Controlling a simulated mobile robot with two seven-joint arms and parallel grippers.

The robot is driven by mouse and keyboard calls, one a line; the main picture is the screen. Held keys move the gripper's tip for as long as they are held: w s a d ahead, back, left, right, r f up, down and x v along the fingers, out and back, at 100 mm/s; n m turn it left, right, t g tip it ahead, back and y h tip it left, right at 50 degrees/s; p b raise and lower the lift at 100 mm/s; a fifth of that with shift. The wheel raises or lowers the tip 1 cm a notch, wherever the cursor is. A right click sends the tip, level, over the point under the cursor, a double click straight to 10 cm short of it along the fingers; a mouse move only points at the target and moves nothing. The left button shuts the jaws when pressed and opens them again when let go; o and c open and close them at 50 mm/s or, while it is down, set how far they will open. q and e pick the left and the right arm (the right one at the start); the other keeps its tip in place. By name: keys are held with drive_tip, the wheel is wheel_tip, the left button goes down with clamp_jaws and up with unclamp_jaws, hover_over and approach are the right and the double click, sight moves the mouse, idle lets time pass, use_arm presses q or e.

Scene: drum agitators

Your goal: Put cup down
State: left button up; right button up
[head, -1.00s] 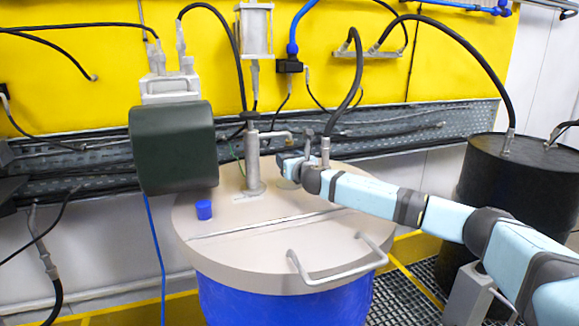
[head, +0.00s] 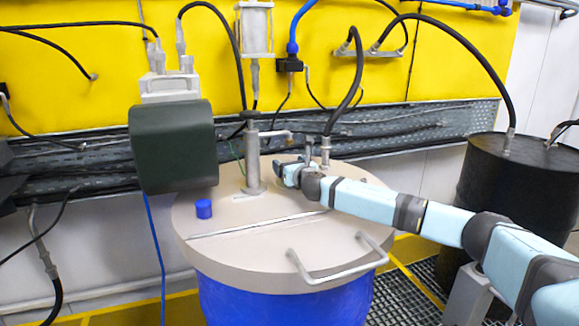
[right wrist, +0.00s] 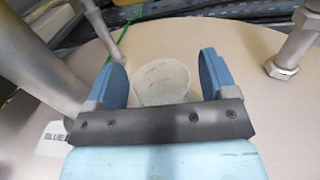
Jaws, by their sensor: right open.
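A pale beige cup (right wrist: 162,82) stands between the two blue fingers of my right gripper (right wrist: 170,77) in the right wrist view. The fingers are open, one on each side of the cup. In the head view my right gripper (head: 293,165) is low over the back part of the beige drum lid (head: 250,263), just right of the metal post. The cup cannot be made out there. My left gripper is not in view.
A metal post (head: 253,165) with a side spout rises left of my right gripper. A metal fitting (head: 325,152) with a black hose stands behind it. A small blue cap (head: 204,209) sits on the lid's left. A handle (head: 340,272) crosses the front right. The lid's front left is clear.

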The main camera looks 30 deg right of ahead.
drive_tip(key=s, duration=0.5)
drive_tip(key=s+a, duration=0.1)
drive_tip(key=s, duration=0.1)
drive_tip(key=shift+s, duration=0.2)
